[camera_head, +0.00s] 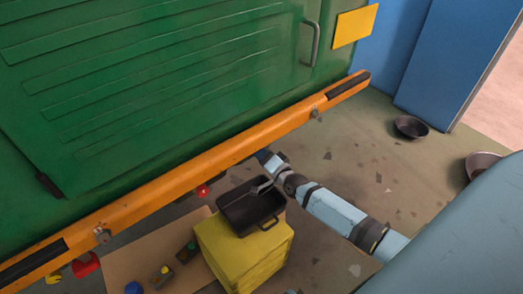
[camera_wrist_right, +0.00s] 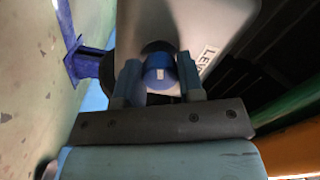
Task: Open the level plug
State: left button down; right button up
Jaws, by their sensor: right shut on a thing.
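The level plug (camera_wrist_right: 159,68) is a round blue knob with a small white mark, in the right wrist view. It sits against a grey housing (camera_wrist_right: 175,20) with partly visible lettering that reads "LEV". My right gripper (camera_wrist_right: 157,80) has one finger on each side of the plug and is shut on it. In the head view my right gripper (camera_head: 263,156) reaches to the lower edge of the orange bumper beam (camera_head: 215,155). The plug is hidden there. My left gripper is in no view.
A black tray (camera_head: 232,211) stands on a yellow block (camera_head: 220,250) close to my right arm. Small bottles and containers (camera_head: 162,277) stand on a brown sheet at lower left. Two dark bowls (camera_head: 411,127) lie on the floor at right. A green panel rises behind the beam.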

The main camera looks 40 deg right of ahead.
pick_arm(q)
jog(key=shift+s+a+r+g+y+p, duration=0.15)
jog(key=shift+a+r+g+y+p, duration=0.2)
jog(key=shift+p, duration=1.8)
pick_arm(e)
jog(key=shift+n, duration=3.6)
jog(key=o, duration=0.9)
pick_arm(q)
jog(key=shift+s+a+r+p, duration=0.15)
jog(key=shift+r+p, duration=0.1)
jog(key=shift+p, duration=0.7)
pick_arm(e)
jog(key=s, duration=0.9)
jog(key=s+d, duration=0.1)
jog(key=s, duration=0.3)
jog(key=shift+s, duration=0.4)
